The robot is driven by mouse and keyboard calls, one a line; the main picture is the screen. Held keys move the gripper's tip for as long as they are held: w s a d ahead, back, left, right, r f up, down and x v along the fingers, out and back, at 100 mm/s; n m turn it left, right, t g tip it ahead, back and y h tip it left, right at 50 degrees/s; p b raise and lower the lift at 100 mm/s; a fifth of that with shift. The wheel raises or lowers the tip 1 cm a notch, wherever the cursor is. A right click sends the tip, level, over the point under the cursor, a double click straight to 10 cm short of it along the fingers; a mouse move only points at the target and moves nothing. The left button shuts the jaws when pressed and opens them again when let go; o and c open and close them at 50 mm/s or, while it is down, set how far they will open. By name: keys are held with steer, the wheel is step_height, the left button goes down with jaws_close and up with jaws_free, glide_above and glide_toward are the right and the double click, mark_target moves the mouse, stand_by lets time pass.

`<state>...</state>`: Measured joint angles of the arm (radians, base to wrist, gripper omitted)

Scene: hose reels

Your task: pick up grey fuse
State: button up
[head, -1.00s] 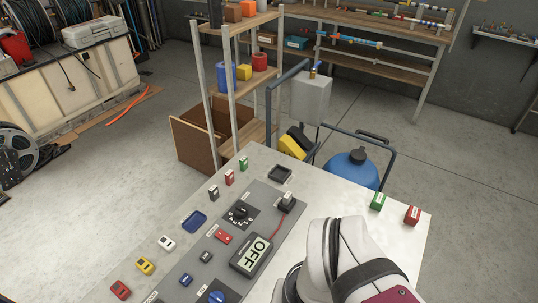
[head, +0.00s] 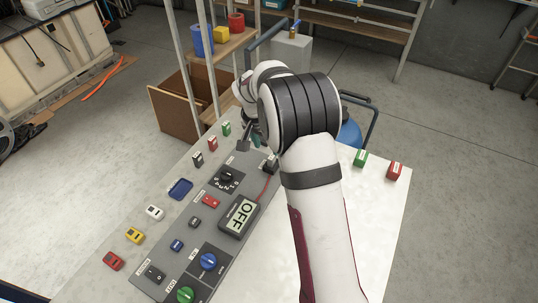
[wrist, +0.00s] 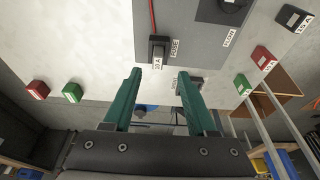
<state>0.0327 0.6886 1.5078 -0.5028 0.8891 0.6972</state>
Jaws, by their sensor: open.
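A dark grey fuse (wrist: 158,50) marked 10 A stands in the holder labelled FUSE on the grey panel; it shows in the head view (head: 271,165) at the panel's far end. A second dark fuse (head: 197,158) stands on the bench left of the panel and shows in the wrist view (wrist: 294,18). My gripper (wrist: 158,73) is open and empty, its green fingers apart. In the wrist view the fuse in the holder lies just beyond the fingertips, in line with the gap, apart from both. In the head view my arm hides most of the gripper.
A red fuse (head: 212,144) and a green fuse (head: 226,129) stand near the bench's left edge. A green block (head: 360,158) and red block (head: 394,170) stand at the right. The front right bench is clear.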

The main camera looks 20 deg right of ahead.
steer(key=x, duration=0.7)
steer(key=shift+w+d+f, duration=0.15)
steer(key=shift+d, duration=0.2)
jaws_close()
